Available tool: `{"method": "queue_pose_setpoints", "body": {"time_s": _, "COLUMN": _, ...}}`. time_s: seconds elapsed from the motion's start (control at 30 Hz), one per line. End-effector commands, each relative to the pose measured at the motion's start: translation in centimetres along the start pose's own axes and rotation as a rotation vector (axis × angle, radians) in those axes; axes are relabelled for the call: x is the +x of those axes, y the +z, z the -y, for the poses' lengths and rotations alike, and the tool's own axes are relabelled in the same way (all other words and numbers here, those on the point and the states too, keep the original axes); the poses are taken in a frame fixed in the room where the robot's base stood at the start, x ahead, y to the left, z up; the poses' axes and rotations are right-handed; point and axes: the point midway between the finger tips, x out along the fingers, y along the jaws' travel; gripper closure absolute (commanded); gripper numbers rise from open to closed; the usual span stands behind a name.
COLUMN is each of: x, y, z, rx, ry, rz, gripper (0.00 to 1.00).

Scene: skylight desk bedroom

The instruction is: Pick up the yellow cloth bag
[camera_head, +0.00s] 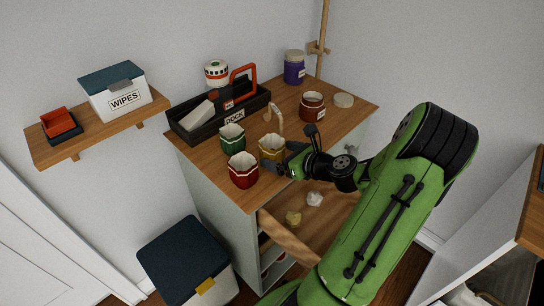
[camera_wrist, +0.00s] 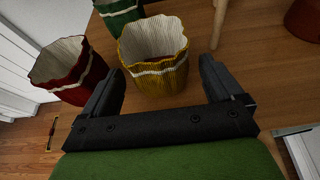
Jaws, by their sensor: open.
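The yellow cloth bag (camera_head: 272,149) stands upright and open-topped on the wooden cabinet top, near its front edge. It has a white band and pale lining. In the wrist view the yellow bag (camera_wrist: 153,70) is just ahead of and between my open fingers. My gripper (camera_head: 284,158) is beside the bag on its near right side; in the wrist view the gripper (camera_wrist: 163,85) has space between its jaws. I cannot tell whether a finger touches the bag. Nothing is held.
A red bag (camera_head: 243,171) and green bag (camera_head: 232,138) stand close to the yellow one. A wooden peg with a curved top (camera_head: 275,118) rises just behind it. The black dock tray (camera_head: 220,112), brown jar (camera_head: 312,106) and purple jar (camera_head: 294,67) stand farther back. An open drawer (camera_head: 305,222) lies below.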

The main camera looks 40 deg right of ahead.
Motion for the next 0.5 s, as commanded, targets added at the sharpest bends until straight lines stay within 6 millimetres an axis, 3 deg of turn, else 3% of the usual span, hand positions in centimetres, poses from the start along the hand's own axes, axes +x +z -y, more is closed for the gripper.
{"method": "queue_pose_setpoints", "body": {"time_s": 0.1, "x": 2.6, "y": -0.3, "z": -0.2, "rx": -0.004, "ry": 0.004, "rz": 0.000, "gripper": 0.06}}
{"method": "queue_pose_setpoints", "body": {"time_s": 0.2, "x": 3.6, "y": -0.1, "z": -0.2, "rx": -0.002, "ry": 0.003, "rz": -0.001, "gripper": 0.06}}
{"method": "queue_pose_setpoints", "body": {"time_s": 0.4, "x": 3.7, "y": 0.0, "z": -0.1, "rx": -0.002, "ry": 0.000, "rz": -0.001, "gripper": 0.06}}
{"method": "queue_pose_setpoints", "body": {"time_s": 0.5, "x": 3.7, "y": 0.0, "z": -0.1, "rx": -0.002, "ry": 0.001, "rz": -0.001, "gripper": 0.19}}
